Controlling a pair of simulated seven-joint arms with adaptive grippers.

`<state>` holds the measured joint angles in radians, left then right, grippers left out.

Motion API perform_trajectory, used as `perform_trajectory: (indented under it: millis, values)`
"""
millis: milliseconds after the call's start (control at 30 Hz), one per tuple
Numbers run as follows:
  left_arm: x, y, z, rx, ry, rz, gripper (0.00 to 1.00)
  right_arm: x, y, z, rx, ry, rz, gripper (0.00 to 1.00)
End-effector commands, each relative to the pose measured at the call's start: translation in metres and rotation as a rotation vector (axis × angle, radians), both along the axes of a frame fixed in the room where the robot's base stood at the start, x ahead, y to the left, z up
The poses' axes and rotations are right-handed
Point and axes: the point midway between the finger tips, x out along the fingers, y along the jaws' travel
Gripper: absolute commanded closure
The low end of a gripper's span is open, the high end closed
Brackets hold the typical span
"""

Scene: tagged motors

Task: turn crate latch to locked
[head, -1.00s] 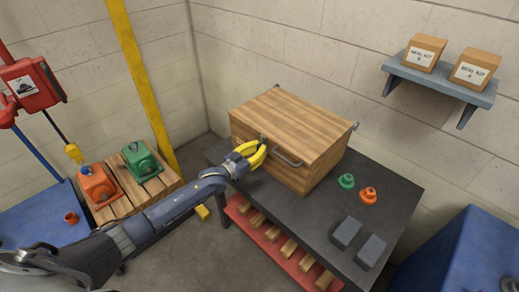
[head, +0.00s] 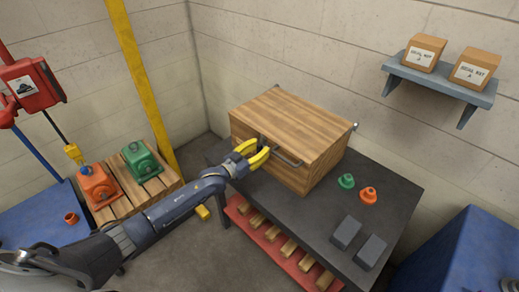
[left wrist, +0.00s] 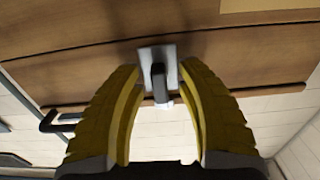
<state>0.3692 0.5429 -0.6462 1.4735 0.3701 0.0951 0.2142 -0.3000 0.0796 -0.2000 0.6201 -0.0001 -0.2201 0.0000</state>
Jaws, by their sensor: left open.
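The wooden crate (head: 290,125) stands closed on the dark table, its planked lid on top and a dark bar handle (head: 287,158) on its front. The crate latch (left wrist: 158,75) shows in the left wrist view as a light plate with a dark lever pointing down the picture. In the head view the latch is a small dark spot partly behind the fingers. My left gripper (head: 254,154) has yellow fingers and is at the crate's front. In the left wrist view its open fingers (left wrist: 160,115) stand on either side of the lever, with gaps visible. My right gripper is not in view.
The dark table (head: 395,195) carries a green part (head: 346,181), an orange part (head: 368,195) and two grey blocks (head: 345,232) right of the crate. A pallet with orange (head: 97,184) and green (head: 140,160) motors stands left. A wall shelf (head: 437,82) holds two boxes.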

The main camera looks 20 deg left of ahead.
Motion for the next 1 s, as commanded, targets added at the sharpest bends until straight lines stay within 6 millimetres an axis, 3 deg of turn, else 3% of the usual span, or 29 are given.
perform_trajectory:
  millis: [267, 700, 1000]
  values:
    - [-0.009, 0.005, -0.001, 0.0, 0.001, 0.0, 0.64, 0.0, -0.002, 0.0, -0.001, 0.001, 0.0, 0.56]
    - [-0.072, 0.04, -0.001, 0.001, 0.002, 0.0, 0.64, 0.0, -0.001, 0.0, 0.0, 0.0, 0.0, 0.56]
    - [-0.099, 0.055, 0.0, -0.001, 0.0, 0.0, 0.64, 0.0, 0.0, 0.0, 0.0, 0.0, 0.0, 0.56]
